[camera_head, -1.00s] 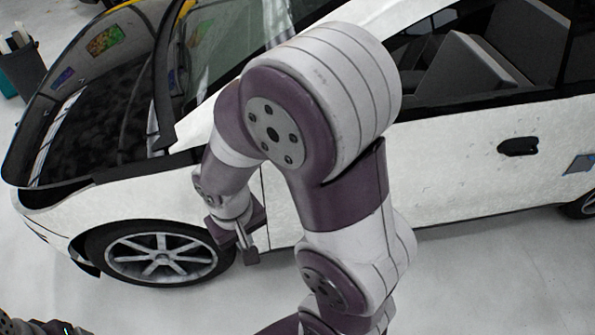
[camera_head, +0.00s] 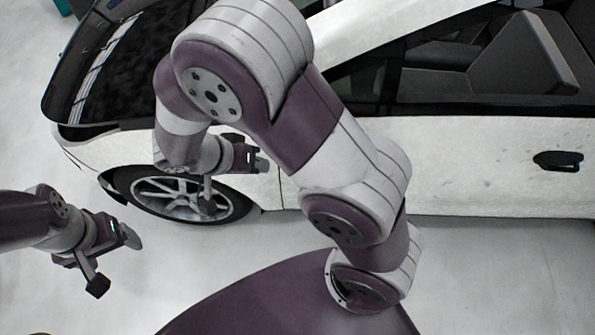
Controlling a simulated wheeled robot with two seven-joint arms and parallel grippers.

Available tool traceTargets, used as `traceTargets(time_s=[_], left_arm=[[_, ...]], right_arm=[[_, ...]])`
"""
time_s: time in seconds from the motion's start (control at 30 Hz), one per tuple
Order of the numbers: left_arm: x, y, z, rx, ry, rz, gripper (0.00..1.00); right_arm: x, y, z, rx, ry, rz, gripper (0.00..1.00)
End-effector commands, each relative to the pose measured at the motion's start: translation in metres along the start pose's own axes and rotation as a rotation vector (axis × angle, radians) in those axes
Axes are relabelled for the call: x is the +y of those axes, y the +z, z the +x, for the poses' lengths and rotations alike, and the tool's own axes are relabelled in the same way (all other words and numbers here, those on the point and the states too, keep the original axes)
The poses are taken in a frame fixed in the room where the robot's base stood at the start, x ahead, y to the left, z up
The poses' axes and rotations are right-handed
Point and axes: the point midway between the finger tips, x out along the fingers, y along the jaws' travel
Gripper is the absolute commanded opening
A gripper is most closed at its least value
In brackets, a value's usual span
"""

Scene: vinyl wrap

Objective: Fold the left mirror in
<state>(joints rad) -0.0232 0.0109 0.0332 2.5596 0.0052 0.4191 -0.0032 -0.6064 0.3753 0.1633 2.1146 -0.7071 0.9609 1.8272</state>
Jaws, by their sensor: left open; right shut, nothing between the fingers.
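The white car (camera_head: 460,160) stands across the view, its front at the left. I cannot make out its left mirror; my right arm covers the area by the windscreen and front of the side window. My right gripper (camera_head: 263,164) is shut and empty, in front of the car's side just above and right of the front wheel (camera_head: 180,200). My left gripper (camera_head: 133,238) is open and empty, low at the left, over the floor and apart from the car.
A black door handle (camera_head: 558,161) is on the car's side at the right. The dark bonnet (camera_head: 130,75) is at the upper left. Grey floor (camera_head: 500,270) is clear in front of the car. My purple base shows at the bottom.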

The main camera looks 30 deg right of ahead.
Motion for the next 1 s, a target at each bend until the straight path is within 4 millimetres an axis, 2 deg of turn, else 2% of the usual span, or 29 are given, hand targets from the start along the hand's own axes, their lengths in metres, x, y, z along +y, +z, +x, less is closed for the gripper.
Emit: traceTargets(time_s=[0.03, 0.13, 0.17, 0.37, 0.53, 0.7, 1.0], left_arm=[[0.0, 0.003, 0.024, -0.001, 0.0, 0.0, 0.82], [0.0, 0.006, 0.047, -0.001, 0.0, 0.0, 0.82], [0.0, 0.006, 0.043, -0.002, 0.0, 0.0, 0.82], [0.0, 0.004, 0.029, 0.0, 0.0, 0.0, 0.82], [0.0, 0.002, 0.015, 0.0, 0.0, 0.0, 0.82], [0.0, 0.002, 0.012, 0.0, 0.0, 0.0, 0.82], [0.0, 0.002, 0.013, -0.001, 0.0, 0.0, 0.82]], right_arm=[[-0.005, 0.006, 0.02, -0.001, 0.0, 0.003, 0.0], [-0.006, 0.006, 0.041, -0.001, 0.0, 0.003, 0.0], [-0.003, 0.003, 0.043, -0.001, 0.001, 0.001, 0.0], [0.002, 0.0, 0.078, -0.003, 0.005, -0.002, 0.0], [0.025, -0.001, 0.09, -0.002, 0.002, -0.001, 0.0], [0.034, 0.0, 0.097, -0.001, 0.0, -0.001, 0.0], [0.035, 0.001, 0.099, -0.001, -0.001, -0.001, 0.0]])
